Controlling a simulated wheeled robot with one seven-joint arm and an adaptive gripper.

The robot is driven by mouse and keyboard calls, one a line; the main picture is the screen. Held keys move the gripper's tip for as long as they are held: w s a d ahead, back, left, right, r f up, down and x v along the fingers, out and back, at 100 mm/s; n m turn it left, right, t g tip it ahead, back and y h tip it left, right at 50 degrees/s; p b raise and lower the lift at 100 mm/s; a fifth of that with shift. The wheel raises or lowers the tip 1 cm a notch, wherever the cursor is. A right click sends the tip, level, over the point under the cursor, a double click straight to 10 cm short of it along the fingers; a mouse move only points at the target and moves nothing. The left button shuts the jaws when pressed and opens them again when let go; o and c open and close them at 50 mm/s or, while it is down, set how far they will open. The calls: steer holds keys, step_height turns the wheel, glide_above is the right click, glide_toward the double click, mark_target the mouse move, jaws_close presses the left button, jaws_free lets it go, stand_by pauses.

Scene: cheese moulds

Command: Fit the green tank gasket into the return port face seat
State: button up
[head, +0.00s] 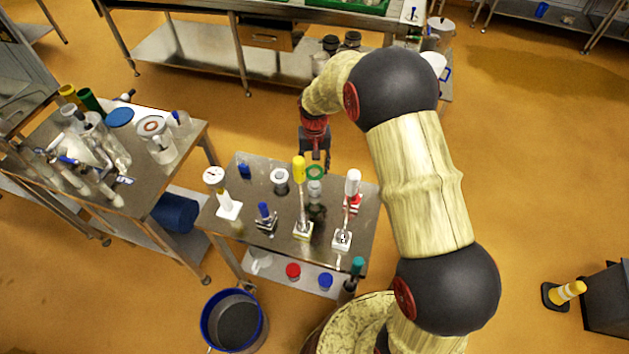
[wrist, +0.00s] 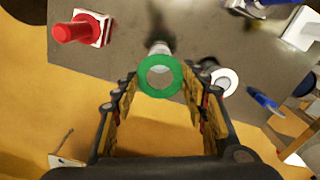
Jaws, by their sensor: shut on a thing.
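The green gasket (wrist: 145,78) is a flat ring held between the two fingertips of my gripper (wrist: 160,78) in the wrist view. In the head view, the gasket (head: 308,173) shows just below my gripper (head: 315,158), over the far edge of the steel table. A pale, clear-topped fitting (head: 315,188) stands close to the gasket on the near side; in the wrist view the fitting (wrist: 159,48) is partly hidden behind the ring. A dark cylinder with a white ring top (head: 279,175) stands to the left. I cannot tell which is the return port face seat.
A blue-rimmed bucket (head: 233,320) stands on the floor.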

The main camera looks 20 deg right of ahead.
mark_target(315, 183)
steer(key=shift+f, duration=3.1)
steer(key=shift+f+b, duration=0.45)
steer(key=shift+b, duration=0.05)
steer(key=o, duration=0.7)
steer(key=shift+o, duration=0.3)
steer(key=shift+r, duration=0.15)
